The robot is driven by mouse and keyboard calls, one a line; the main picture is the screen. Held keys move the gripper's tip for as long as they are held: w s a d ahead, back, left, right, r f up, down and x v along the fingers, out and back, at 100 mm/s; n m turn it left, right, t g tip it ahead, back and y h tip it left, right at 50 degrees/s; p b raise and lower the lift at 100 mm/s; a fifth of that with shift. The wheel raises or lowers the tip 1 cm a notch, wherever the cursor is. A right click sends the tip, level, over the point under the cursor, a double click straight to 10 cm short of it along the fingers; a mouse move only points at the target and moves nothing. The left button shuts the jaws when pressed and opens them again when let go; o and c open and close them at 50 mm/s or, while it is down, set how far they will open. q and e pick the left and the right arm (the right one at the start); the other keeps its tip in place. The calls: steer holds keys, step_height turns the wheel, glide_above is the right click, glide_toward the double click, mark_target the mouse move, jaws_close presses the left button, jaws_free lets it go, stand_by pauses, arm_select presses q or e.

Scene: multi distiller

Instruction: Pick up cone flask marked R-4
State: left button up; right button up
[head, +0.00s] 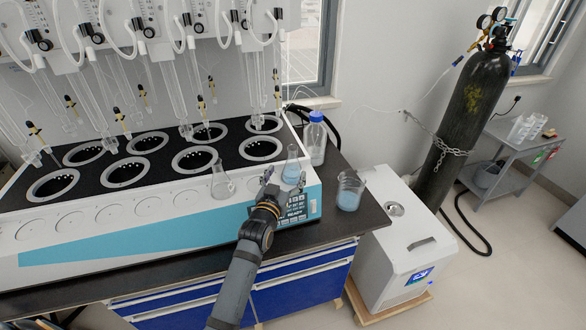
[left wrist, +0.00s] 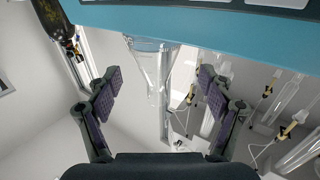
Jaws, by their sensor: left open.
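A cone flask with pale blue liquid (head: 292,171) stands upright on the front right corner of the white and teal distiller. A second, clear cone flask (head: 221,184) stands on the same ledge to its left. I cannot read a mark on either flask. My left gripper (head: 270,185) is open and empty, just in front and to the left of the blue-liquid flask. In the left wrist view, which looks upside down, a cone flask (left wrist: 155,70) lies ahead between the open fingers, not visibly touched. My right gripper is not in view.
The distiller's top (head: 112,172) has several round wells with glass tubes above. A blue-capped bottle (head: 315,140) stands behind the flask. A beaker of blue liquid (head: 349,190) stands at the right on the dark bench (head: 318,233). A gas cylinder (head: 470,115) stands farther right.

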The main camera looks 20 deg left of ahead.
mark_target(290, 172)
arm_select(q)
steer(key=w, duration=0.3)
steer(key=w+p, duration=0.1)
steer(key=shift+w+d+f, duration=0.2)
steer(key=shift+w+d, duration=0.05)
steer(key=shift+w+f, duration=0.1)
steer(key=shift+w, duration=0.2)
steer(key=shift+s, duration=0.15)
steer(key=shift+c, duration=0.9)
steer(key=c, duration=1.2)
